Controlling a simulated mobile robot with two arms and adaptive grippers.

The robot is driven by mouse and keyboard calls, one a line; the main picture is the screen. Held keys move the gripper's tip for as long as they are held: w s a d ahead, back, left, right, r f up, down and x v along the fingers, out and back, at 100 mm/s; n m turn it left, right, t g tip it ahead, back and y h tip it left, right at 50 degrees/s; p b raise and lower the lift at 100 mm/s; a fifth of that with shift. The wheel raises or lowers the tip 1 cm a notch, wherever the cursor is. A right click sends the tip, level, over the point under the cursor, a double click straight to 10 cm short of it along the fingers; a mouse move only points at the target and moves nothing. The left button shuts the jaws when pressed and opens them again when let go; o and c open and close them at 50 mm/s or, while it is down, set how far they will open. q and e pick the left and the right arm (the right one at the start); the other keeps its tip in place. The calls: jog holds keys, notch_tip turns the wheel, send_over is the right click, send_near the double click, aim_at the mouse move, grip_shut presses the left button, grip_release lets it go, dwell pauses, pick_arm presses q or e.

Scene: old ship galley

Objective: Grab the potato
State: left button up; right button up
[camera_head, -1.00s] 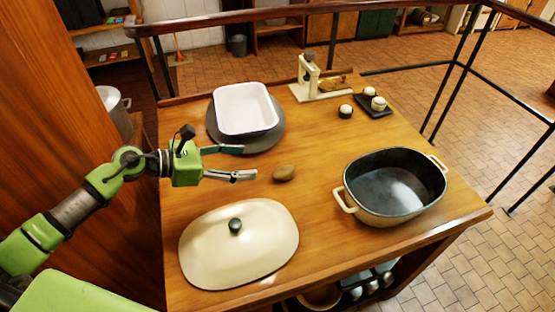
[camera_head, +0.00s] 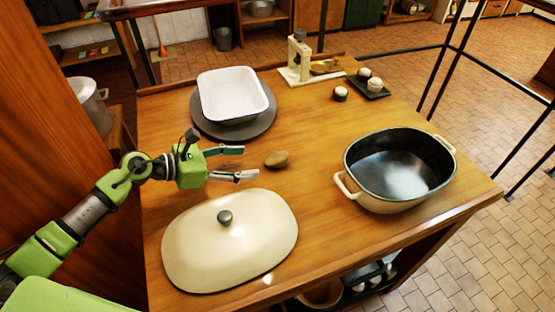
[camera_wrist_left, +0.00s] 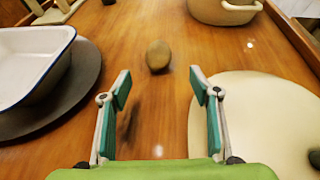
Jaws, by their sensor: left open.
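The potato (camera_head: 277,160) is a small brown oval lying on the wooden table. My left gripper (camera_head: 240,163) is open and empty, just left of the potato in the head view, with its fingers pointing toward it. In the left wrist view the potato (camera_wrist_left: 158,55) lies beyond the fingertips, roughly centred between the two open fingers (camera_wrist_left: 159,83). The potato is apart from both fingers. My right gripper is not in view.
A cream lid (camera_head: 200,262) lies in front of the gripper. A white dish (camera_head: 262,104) sits on a dark round board (camera_head: 208,128) behind it. A deep oval pot (camera_head: 350,192) stands to the right. Bare table lies between potato and pot.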

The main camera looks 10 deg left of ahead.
aim_at(270, 160)
pick_arm(q)
jog(key=x, duration=0.5)
jog(key=shift+p, duration=0.4)
jog(key=p+x, duration=0.1)
jog(key=x, duration=0.4)
jog(key=shift+a+f+p, duration=0.2)
jog(key=shift+a+p, duration=0.05)
jog(key=shift+p, duration=0.1)
jog(key=shift+w+d+f, duration=0.15)
jog(key=shift+w+d, duration=0.05)
jog(key=c, duration=1.3)
